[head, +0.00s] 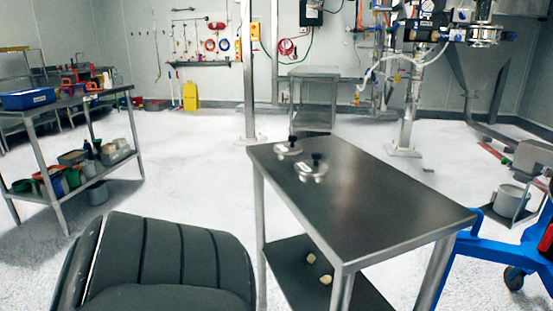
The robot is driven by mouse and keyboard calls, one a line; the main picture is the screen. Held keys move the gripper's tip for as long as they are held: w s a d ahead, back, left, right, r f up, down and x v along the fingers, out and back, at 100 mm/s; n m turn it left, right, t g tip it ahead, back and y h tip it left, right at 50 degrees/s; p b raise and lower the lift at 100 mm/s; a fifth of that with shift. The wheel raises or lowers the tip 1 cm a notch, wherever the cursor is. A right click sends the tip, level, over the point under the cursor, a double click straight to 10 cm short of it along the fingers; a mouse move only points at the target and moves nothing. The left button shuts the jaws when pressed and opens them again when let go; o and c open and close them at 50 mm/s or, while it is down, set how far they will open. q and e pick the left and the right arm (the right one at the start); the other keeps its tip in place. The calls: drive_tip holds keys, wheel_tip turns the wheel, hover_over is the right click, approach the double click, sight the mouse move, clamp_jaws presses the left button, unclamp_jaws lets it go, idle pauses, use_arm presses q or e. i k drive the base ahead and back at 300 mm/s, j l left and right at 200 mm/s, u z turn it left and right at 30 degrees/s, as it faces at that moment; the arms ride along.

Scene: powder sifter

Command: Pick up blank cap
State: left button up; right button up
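Two small metal pieces with black knobs lie near the far left end of the dark steel table (400,205). The farther metal piece (287,150) is close to the table's back left corner. The nearer metal piece (311,173) lies a little to its right. They look like caps or clamps, and I cannot tell which, if either, is the blank cap. The two pieces are apart and nothing holds them. Neither of my grippers is in view.
The table's right and near parts are clear. Two small pale pieces (326,280) lie on its lower shelf. A blue wheeled frame (482,258) stands close on the right. A shelved bench (62,105) with containers stands left. Open floor (190,165) lies between.

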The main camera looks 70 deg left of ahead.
sight(283, 149)
drive_tip(key=k+j+u, duration=0.15)
drive_tip(key=k+j, duration=0.5)
drive_tip(key=j, duration=0.15)
drive_tip(key=j+u, duration=0.15)
drive_tip(key=j, duration=0.95)
drive_tip(key=i+j, duration=0.25)
drive_tip(key=j, duration=0.2)
drive_tip(key=i+j, duration=0.25)
drive_tip(key=j, duration=0.2)
drive_tip(key=i+j+u, duration=0.1)
drive_tip(key=i+j, duration=0.15)
drive_tip(key=j, duration=0.15)
